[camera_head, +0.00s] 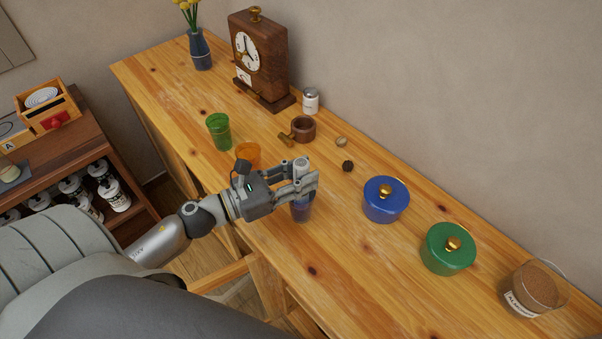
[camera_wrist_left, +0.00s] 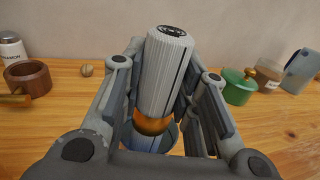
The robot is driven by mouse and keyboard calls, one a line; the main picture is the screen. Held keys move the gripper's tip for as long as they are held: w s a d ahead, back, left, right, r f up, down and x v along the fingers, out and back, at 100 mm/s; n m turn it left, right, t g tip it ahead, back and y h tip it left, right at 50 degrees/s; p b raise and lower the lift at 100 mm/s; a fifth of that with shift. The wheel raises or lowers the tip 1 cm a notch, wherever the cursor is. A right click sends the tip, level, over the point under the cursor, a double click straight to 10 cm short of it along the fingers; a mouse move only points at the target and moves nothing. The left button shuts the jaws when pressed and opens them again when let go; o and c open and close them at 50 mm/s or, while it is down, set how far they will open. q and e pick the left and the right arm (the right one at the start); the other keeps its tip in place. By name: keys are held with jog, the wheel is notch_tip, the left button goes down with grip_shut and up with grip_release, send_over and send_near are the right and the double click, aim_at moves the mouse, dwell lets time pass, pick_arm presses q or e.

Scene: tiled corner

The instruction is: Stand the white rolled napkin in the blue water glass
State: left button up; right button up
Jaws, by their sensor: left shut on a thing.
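My left gripper (camera_head: 306,182) is shut on the white rolled napkin (camera_head: 302,163), which stands upright between the fingers. In the left wrist view the napkin (camera_wrist_left: 166,75) is ribbed and pale, with a dark mark on its top end and an orange band low down. The blue water glass (camera_head: 301,213) stands on the wooden counter directly under the gripper. Its rim (camera_wrist_left: 174,132) shows around the napkin's lower end in the left wrist view. The fingers partly hide it, and I cannot tell how deep the napkin's lower end sits. My right gripper is not in view.
An orange glass (camera_head: 248,153) and a green glass (camera_head: 219,131) stand left of the gripper. A blue lidded pot (camera_head: 384,204) and a green one (camera_head: 446,253) stand right. A brown cup (camera_head: 303,128), a shaker (camera_head: 311,102) and a clock (camera_head: 262,62) are behind.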

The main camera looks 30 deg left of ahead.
pick_arm(q)
jog(key=o, duration=1.1)
jog(key=shift+c, duration=0.2)
jog(key=shift+s+f, duration=0.1)
jog(key=v, duration=1.2)
jog(key=shift+a, duration=0.1)
